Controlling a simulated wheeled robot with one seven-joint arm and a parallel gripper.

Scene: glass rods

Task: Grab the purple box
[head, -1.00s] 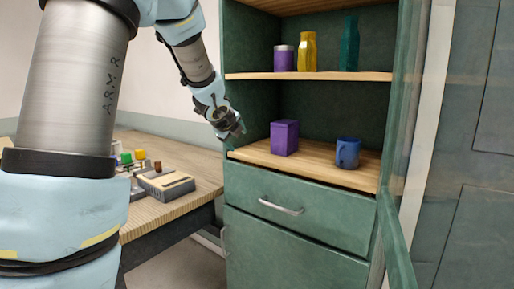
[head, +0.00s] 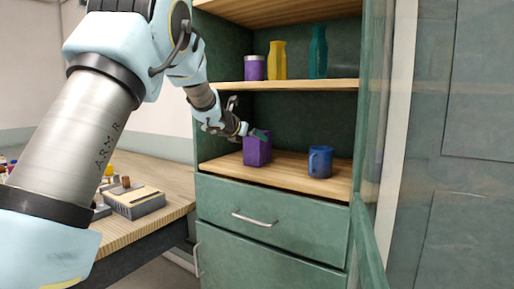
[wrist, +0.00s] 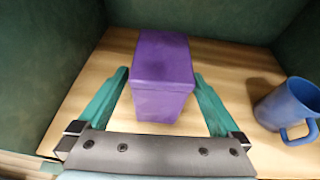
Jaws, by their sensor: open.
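The purple box (head: 257,151) stands upright on the lower wooden shelf of the green cabinet, near its left side. It also shows in the wrist view (wrist: 161,75), in the middle. My gripper (head: 256,134) is at the box. In the wrist view my gripper (wrist: 161,95) has its two teal fingers open, one on each side of the box. Small gaps show between the fingers and the box's near face. The far ends of the fingers are partly hidden in the head view.
A blue mug (head: 320,161) stands right of the box on the same shelf. The upper shelf (head: 300,85) holds a purple jar (head: 254,68), a yellow vase (head: 277,60) and a teal vase (head: 318,52). The open glass door is at right. A wooden table (head: 165,177) stands left.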

